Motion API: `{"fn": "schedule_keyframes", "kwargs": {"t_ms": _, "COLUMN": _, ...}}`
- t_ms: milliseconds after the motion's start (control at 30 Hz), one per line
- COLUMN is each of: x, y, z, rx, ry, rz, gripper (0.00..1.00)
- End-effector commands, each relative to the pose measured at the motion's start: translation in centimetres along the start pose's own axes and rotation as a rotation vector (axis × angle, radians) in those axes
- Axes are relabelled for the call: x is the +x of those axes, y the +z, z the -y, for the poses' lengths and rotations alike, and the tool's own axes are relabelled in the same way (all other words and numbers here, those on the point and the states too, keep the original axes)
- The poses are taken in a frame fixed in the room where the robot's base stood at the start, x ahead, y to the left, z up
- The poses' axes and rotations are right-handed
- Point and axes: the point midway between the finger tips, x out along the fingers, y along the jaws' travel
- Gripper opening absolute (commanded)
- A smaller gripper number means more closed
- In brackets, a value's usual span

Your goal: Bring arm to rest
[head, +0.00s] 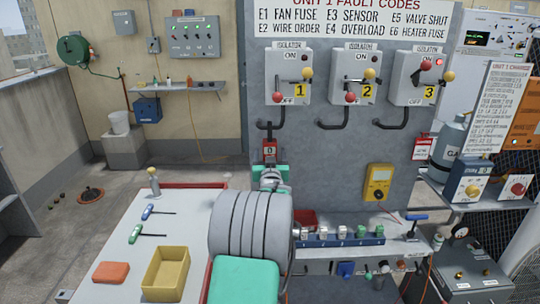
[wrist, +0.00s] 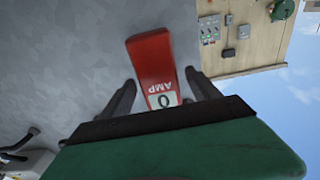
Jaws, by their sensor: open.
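My arm reaches forward over the bench toward the grey panel (head: 330,150). My gripper (wrist: 160,78) is open, with its two dark fingers spread on either side of a small red ammeter marked "0 AMP" (wrist: 153,62). Gaps show between the ammeter and each finger in the wrist view. In the head view the red ammeter (head: 269,148) shows against the panel below the first isolator, just beyond my gripper (head: 270,172). I cannot tell how the ammeter is fixed.
Isolators 1 (head: 289,78), 2 (head: 355,78) and 3 (head: 420,80) are on the panel above. A yellow meter (head: 378,184) hangs at right. The white bench (head: 115,245) holds screwdrivers, a yellow bin (head: 165,274) and an orange block (head: 111,272). Coloured blocks line a blue rail (head: 340,240).

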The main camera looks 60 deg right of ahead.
Motion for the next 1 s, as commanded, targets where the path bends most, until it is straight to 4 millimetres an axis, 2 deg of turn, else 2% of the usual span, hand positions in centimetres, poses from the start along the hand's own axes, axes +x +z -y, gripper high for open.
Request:
{"fn": "schedule_keyframes", "kwargs": {"t_ms": 167, "x": -1.3, "y": 0.1, "z": -0.1, "rx": -0.001, "ry": 0.001, "rz": -0.001, "gripper": 0.71}}
{"fn": "schedule_keyframes", "kwargs": {"t_ms": 400, "x": -6.0, "y": 0.1, "z": -0.1, "rx": 0.000, "ry": 0.001, "rz": -0.003, "gripper": 0.71}}
{"fn": "schedule_keyframes", "kwargs": {"t_ms": 500, "x": -7.3, "y": 0.0, "z": -0.1, "rx": 0.000, "ry": 0.001, "rz": -0.003, "gripper": 0.71}}
{"fn": "schedule_keyframes", "kwargs": {"t_ms": 667, "x": -7.9, "y": 0.0, "z": 0.4, "rx": 0.000, "ry": -0.006, "rz": 0.004, "gripper": 0.71}}
{"fn": "schedule_keyframes", "kwargs": {"t_ms": 767, "x": -8.1, "y": 0.3, "z": 3.6, "rx": -0.001, "ry": -0.060, "rz": 0.048, "gripper": 0.71}}
{"fn": "schedule_keyframes", "kwargs": {"t_ms": 867, "x": -9.6, "y": 1.1, "z": 10.4, "rx": -0.012, "ry": -0.174, "rz": 0.153, "gripper": 0.71}}
{"fn": "schedule_keyframes", "kwargs": {"t_ms": 900, "x": -10.8, "y": 1.6, "z": 13.7, "rx": -0.021, "ry": -0.231, "rz": 0.207, "gripper": 0.71}}
{"fn": "schedule_keyframes", "kwargs": {"t_ms": 967, "x": -13.2, "y": 2.4, "z": 18.5, "rx": -0.042, "ry": -0.319, "rz": 0.295, "gripper": 0.71}}
{"fn": "schedule_keyframes", "kwargs": {"t_ms": 1000, "x": -15.2, "y": 3.0, "z": 21.5, "rx": -0.059, "ry": -0.375, "rz": 0.354, "gripper": 0.71}}
